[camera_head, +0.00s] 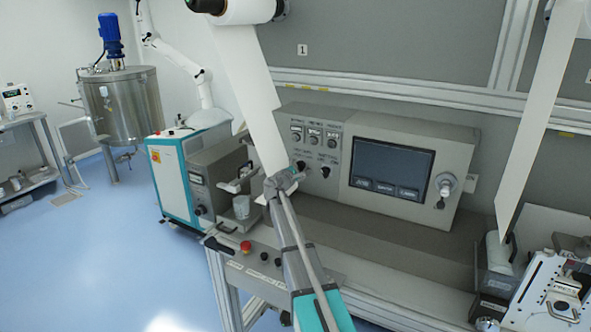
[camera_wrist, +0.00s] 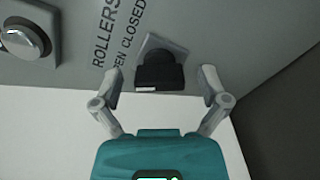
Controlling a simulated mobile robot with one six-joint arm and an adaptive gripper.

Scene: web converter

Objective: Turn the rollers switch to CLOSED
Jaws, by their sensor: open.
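The rollers switch (camera_wrist: 160,74) is a black knob on a light square plate on the grey panel, beside the printed words ROLLERS, OPEN and CLOSED. In the wrist view my gripper (camera_wrist: 161,84) is open, with one finger on each side of the knob and a visible gap on both sides. Whether the fingers reach to the knob's depth is unclear. In the head view my gripper (camera_head: 284,180) is at the lower left of the control panel (camera_head: 453,144), close to the left black knob (camera_head: 301,165). Which position the switch points to is hard to tell.
A round metal button (camera_wrist: 21,43) sits near the switch. A second black knob (camera_head: 325,171) is just to its right in the head view, and a touchscreen (camera_head: 392,165) further right. A white web strip (camera_head: 252,92) hangs close to my gripper's left.

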